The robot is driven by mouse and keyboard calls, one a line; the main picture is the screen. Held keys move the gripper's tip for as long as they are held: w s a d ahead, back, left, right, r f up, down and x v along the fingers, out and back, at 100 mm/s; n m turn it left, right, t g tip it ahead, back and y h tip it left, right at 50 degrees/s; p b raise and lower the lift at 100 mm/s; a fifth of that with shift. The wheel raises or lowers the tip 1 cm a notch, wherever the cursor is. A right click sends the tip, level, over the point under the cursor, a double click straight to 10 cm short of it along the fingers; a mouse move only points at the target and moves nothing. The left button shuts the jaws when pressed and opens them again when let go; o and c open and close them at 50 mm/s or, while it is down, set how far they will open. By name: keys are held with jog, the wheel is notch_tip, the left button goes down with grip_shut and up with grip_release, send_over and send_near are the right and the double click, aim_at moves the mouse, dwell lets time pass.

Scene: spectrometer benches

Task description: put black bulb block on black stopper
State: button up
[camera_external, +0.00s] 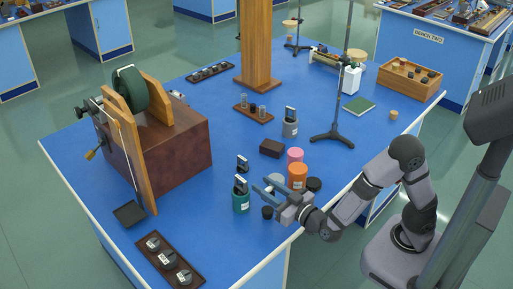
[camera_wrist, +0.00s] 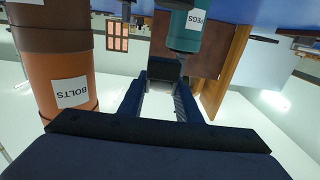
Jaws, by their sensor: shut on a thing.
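My gripper (camera_external: 263,183) is low over the front of the blue bench, between the teal PEGS canister and the orange BOLTS canister. In the wrist view its fingers (camera_wrist: 160,100) are shut on a dark block (camera_wrist: 165,68), which I take as the black bulb block; its details are too dark to make out. Two black round pieces are near the gripper: a small one (camera_external: 267,212) by the bench's front edge and a wider one (camera_external: 314,184) beside the orange canister. I cannot tell which is the black stopper.
The teal canister (camera_external: 241,204) and orange canister (camera_external: 297,178) flank the gripper; both show in the wrist view (camera_wrist: 184,35) (camera_wrist: 68,95). A pink piece (camera_external: 295,155), a dark brown box (camera_external: 272,148) and a grey canister (camera_external: 290,129) stand behind. A weight tray (camera_external: 188,278) lies front left.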

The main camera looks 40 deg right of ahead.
jog(key=shift+f+b, duration=0.35)
jog(key=shift+f, duration=2.25)
jog(key=shift+f, duration=0.15)
jog(key=o, duration=1)
jog(key=shift+r, duration=0.2)
jog(key=shift+s+f, duration=0.1)
jog(key=shift+s, duration=0.3)
jog(key=s, duration=1.1)
jog(key=shift+s+b, duration=0.15)
jog(key=shift+b, duration=0.25)
